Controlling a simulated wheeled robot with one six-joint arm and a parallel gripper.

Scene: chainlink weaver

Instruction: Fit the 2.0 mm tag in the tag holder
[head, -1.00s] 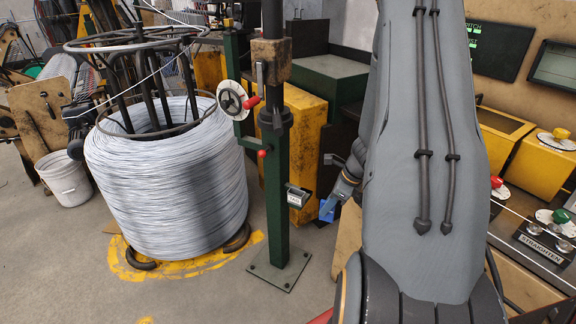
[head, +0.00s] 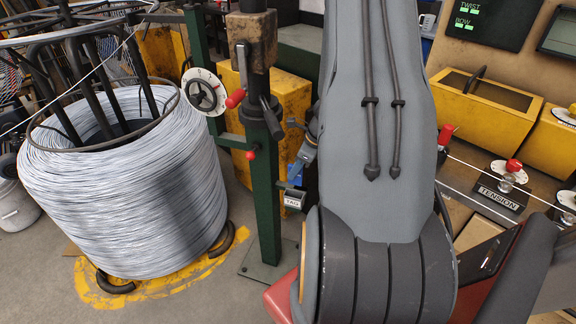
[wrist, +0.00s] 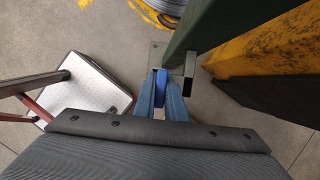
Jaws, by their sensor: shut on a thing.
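The tag holder (head: 294,199) is a small grey box marked TAG on the side of the green post (head: 265,205). In the wrist view the holder (wrist: 190,70) sits beside the post, just right of my fingertips. My gripper (wrist: 160,93) has light blue fingers shut on a bright blue tag (wrist: 160,78). In the head view my gripper (head: 298,168) is small and partly behind my arm, just above the holder. The tag looks apart from the holder. Its thickness marking cannot be read.
A large wire coil (head: 120,190) stands left of the post. A handwheel (head: 204,92) with a red handle sticks out from the post. A yellow block (head: 290,95) is behind it. The wrist view shows a silver-topped step (wrist: 88,80) at left and open floor.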

